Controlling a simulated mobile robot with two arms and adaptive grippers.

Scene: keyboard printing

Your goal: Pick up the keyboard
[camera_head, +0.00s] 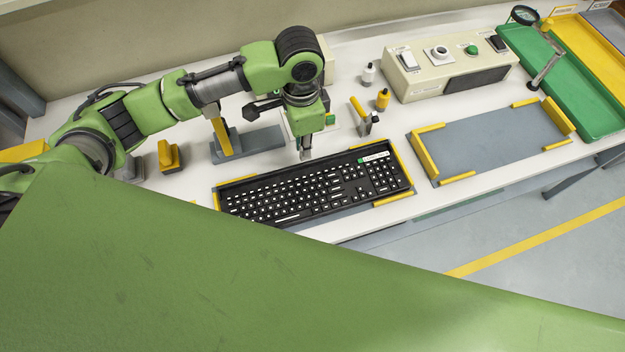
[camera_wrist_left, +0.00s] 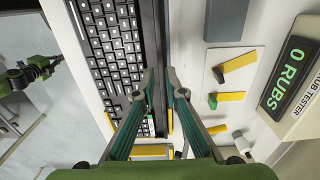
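A black keyboard (camera_head: 320,190) with white-marked keys lies on a grey-and-yellow fixture in the head view. It also shows at the left in the left wrist view (camera_wrist_left: 115,45). My left gripper (camera_head: 306,154) points down at the keyboard's back edge. In the wrist view its two fingers (camera_wrist_left: 162,76) are apart, one over the keyboard side and one past its edge. Nothing shows held between them. I cannot tell whether the fingertips touch the keyboard. A green arm with a dark gripper (camera_wrist_left: 28,76), apparently my right one, shows small in the wrist view, beyond the bench.
An empty grey mat (camera_head: 490,140) with yellow corner guides lies to the right. Green and yellow trays (camera_head: 603,118) are at far right.

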